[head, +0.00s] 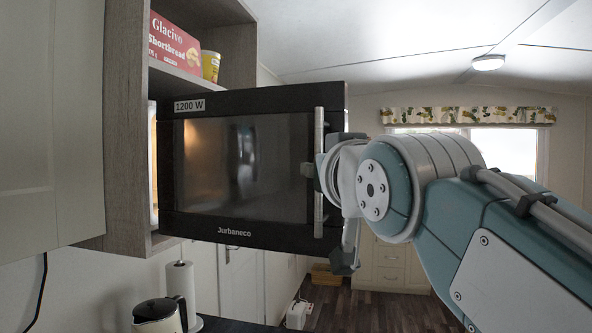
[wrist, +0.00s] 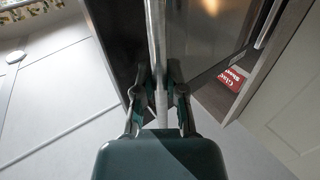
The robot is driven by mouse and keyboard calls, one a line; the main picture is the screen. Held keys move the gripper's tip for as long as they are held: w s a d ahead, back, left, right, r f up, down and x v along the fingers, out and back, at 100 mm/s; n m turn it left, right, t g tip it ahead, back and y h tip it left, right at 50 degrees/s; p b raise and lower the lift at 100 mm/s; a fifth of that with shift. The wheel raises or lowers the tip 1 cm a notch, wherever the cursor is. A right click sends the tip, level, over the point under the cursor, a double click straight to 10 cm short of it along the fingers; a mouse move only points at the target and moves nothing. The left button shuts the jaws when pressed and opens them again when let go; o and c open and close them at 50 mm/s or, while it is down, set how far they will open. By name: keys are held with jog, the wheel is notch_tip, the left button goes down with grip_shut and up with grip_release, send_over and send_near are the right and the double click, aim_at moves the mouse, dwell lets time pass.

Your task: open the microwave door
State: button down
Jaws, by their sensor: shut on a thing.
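The microwave door (head: 245,215) is a dark panel with a glass window, marked "Jurbaneco" and "1200 W". It stands swung out from the shelf cabinet, and a strip of the lit microwave interior (head: 153,165) shows at its left edge. Its upright metal handle (head: 319,135) is at the door's right side. My gripper (head: 312,170) is shut on the handle near its middle, with the arm coming from the right. In the wrist view the handle (wrist: 157,40) runs between the two fingers of my gripper (wrist: 160,92). Most of the microwave body is hidden behind the door.
A red shortbread box (head: 174,42) and a yellow tub (head: 210,66) sit on the shelf above. A closed cabinet door (head: 50,130) is at the left. A kettle (head: 158,315) and a paper roll (head: 180,285) stand below the door. Open floor (head: 370,310) lies beyond.

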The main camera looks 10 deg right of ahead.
dwell(0.4)
jog(key=c, duration=0.7)
grip_release()
jog(key=shift+s, duration=0.1)
jog(key=s, duration=0.4)
jog(key=s+d, duration=0.1)
jog(key=s, duration=0.3)
jog(key=s+d, duration=0.1)
jog(key=s, duration=0.2)
jog(key=shift+s+d, duration=0.15)
jog(key=shift+s, duration=0.25)
jog(key=shift+f, duration=0.1)
jog(key=s+d+f+g+h, duration=0.1)
jog(key=f+g, duration=0.3)
jog(key=f, duration=1)
jog(key=s+d+f+m+g+h, duration=0.1)
jog(key=d+f+g, duration=0.2)
jog(key=f, duration=1.1)
jog(key=s+d+f+m+g+h, duration=0.1)
jog(key=f+g, duration=0.4)
jog(key=f, duration=0.9)
jog(key=shift+s+d+f, duration=0.15)
jog(key=shift+s+d, duration=0.2)
jog(key=shift+d, duration=0.05)
